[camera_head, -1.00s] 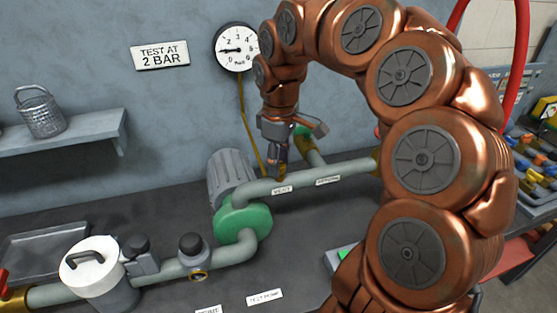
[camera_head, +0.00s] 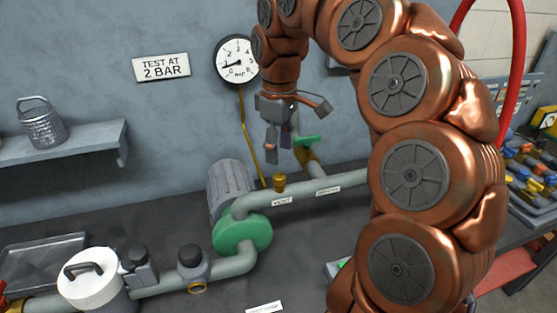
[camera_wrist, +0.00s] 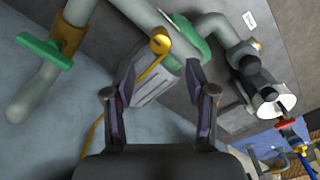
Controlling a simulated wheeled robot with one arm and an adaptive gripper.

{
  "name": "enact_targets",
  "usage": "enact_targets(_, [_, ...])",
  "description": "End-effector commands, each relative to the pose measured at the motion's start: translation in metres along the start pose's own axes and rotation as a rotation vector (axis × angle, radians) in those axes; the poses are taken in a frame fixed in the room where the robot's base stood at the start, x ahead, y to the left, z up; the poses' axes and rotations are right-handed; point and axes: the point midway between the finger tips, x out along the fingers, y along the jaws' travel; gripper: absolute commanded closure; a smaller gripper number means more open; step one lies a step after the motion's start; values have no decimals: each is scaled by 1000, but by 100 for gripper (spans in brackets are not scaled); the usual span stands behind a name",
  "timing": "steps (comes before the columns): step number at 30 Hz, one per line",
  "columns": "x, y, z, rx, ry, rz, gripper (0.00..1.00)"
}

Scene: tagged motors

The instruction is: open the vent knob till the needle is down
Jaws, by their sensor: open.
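The brass vent knob (camera_head: 279,183) stands upright on the grey-green pipe (camera_head: 325,184), just behind the label VENT (camera_head: 282,202). In the wrist view the knob (camera_wrist: 160,44) shows beyond and between my fingertips. My gripper (camera_head: 279,145) is open and empty, above the knob and clear of it. The round gauge (camera_head: 238,50) hangs on the wall behind. Its dark needle points to the lower left, near the low end of the scale; the exact reading is too small to tell.
A green-handled valve (camera_head: 306,140) stands close behind my gripper on a branch pipe. A green pump (camera_head: 243,234) with a grey motor (camera_head: 231,183) is at the left. A white-lidded canister (camera_head: 92,277) stands front left.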

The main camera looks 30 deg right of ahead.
Motion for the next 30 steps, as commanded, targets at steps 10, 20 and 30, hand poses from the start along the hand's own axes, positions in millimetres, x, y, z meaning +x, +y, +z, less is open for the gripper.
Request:
enact_targets(10, [-39, 1, 0, 1, 2, 1, 44])
enact_targets(20, [-51, 0, 0, -1, -2, -2, 44])
enact_targets(30, [-51, 0, 0, 0, -1, -2, 44])
